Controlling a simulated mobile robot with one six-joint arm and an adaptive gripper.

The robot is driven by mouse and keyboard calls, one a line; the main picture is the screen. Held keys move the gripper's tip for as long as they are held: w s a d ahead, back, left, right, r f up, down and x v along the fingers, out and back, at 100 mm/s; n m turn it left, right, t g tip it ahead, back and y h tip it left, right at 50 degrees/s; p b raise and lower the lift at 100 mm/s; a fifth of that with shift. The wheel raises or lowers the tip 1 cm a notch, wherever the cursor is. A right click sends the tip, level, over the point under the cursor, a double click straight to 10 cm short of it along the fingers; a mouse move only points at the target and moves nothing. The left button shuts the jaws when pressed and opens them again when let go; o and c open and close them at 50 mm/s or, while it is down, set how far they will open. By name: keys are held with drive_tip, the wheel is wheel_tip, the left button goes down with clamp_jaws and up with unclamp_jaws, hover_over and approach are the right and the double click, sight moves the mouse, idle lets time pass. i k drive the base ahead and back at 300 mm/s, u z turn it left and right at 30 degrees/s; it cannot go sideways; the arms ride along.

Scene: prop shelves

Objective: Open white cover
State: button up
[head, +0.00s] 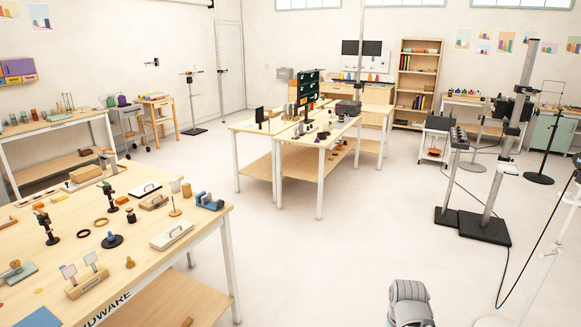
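A second, flatter white piece with a dark handle (146,189) lies farther back on the same bench. Both look shut or flat, and I cannot tell which one is the white cover. Nothing touches either from above. A grey rounded part at the bottom edge looks like my own arm. My gripper's fingers are not in view.
Small tools, rings and stands crowd the bench, including a blue device (209,201) and a wooden card holder (86,279). A central table (318,146) stands beyond. Black-based stands (485,228) stand at right. The floor (345,250) between is clear.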

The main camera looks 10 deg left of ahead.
sight(144, 186)
drive_tip(key=u, duration=0.15)
drive_tip(key=i, duration=0.8)
drive_tip(key=u, duration=0.4)
drive_tip(key=i, duration=0.95)
drive_tip(key=u, duration=0.75)
drive_tip(key=i, duration=1.1)
drive_tip(key=u, duration=0.4)
